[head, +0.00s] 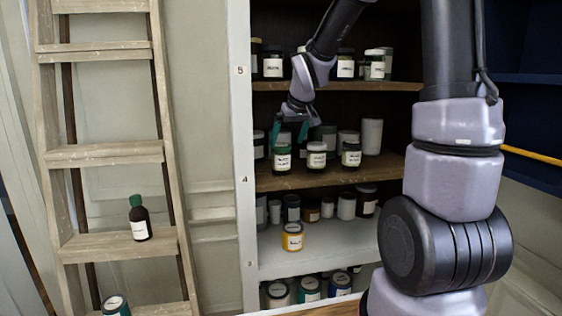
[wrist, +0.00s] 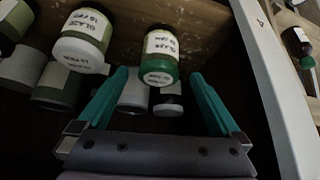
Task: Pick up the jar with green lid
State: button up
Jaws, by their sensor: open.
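The jar with green lid (head: 282,158) stands upright on the middle shelf, at the left end of its front row. It has a white label. In the wrist view this jar (wrist: 161,48) appears upside down, its green lid towards me. My gripper (head: 289,133) is open and empty, its teal fingers pointing down just above the jar. In the wrist view the fingertips of my gripper (wrist: 158,73) lie to either side of the lid, with gaps on both sides. Whether the tips reach lid height is hard to tell.
A white-lidded jar (head: 316,156) stands close beside it, also in the wrist view (wrist: 84,40), and a dark-lidded jar (head: 351,155) is farther right. More jars stand behind. The white cabinet side (head: 243,150) is to the left. A wooden ladder (head: 105,155) holds a green-capped bottle (head: 139,220).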

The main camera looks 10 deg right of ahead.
aim_at(283, 146)
jog(key=shift+w+a, duration=0.1)
jog(key=shift+w, duration=0.2)
jog(key=x, duration=0.5)
jog(key=shift+w, duration=0.4)
jog(key=shift+c, duration=0.3)
grip_shut()
